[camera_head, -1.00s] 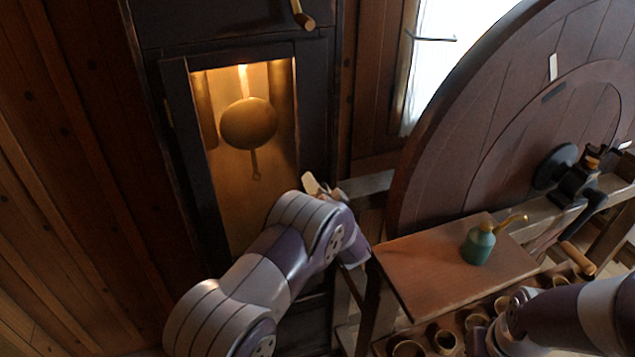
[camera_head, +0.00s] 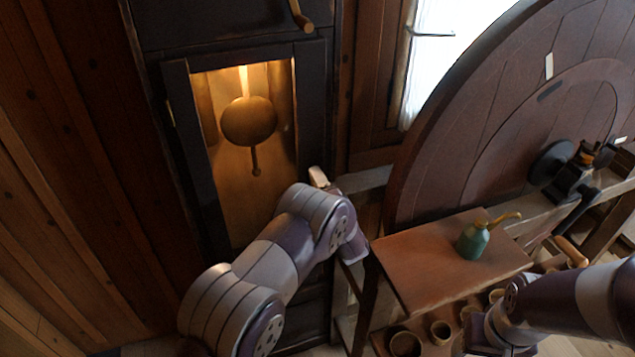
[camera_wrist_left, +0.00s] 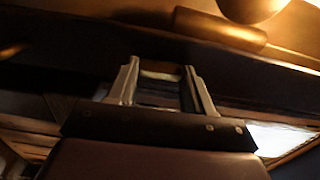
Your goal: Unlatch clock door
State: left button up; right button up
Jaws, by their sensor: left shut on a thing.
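The clock is a dark tall case. Its door (camera_head: 185,130) has a glazed opening with a lit brass pendulum (camera_head: 248,122) behind it, and it looks closed. My left gripper (camera_head: 320,180) is at the door's right edge, partly hidden behind my own arm. In the left wrist view, the two fingers of my left gripper (camera_wrist_left: 160,76) stand against the dark door frame, with a small pale piece (camera_wrist_left: 160,74) between them. It seems to be the latch, but its shape is mostly hidden. My right gripper is out of view, with only its arm showing at lower right.
A workbench (camera_head: 420,290) with a green oil can (camera_head: 473,240) stands right of the clock, with several round pots (camera_head: 404,343) below. A large wooden wheel (camera_head: 480,130) rises behind it. A plank wall (camera_head: 80,180) is at left.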

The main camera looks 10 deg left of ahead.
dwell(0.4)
pick_arm(q)
jog(key=o, duration=0.9)
jog(key=shift+c, duration=0.2)
jog(key=shift+o, duration=0.9)
jog(key=shift+a, duration=0.1)
jog(key=b+v, duration=0.3)
jog(key=v, duration=0.9)
jog(key=shift+s+d, duration=0.2)
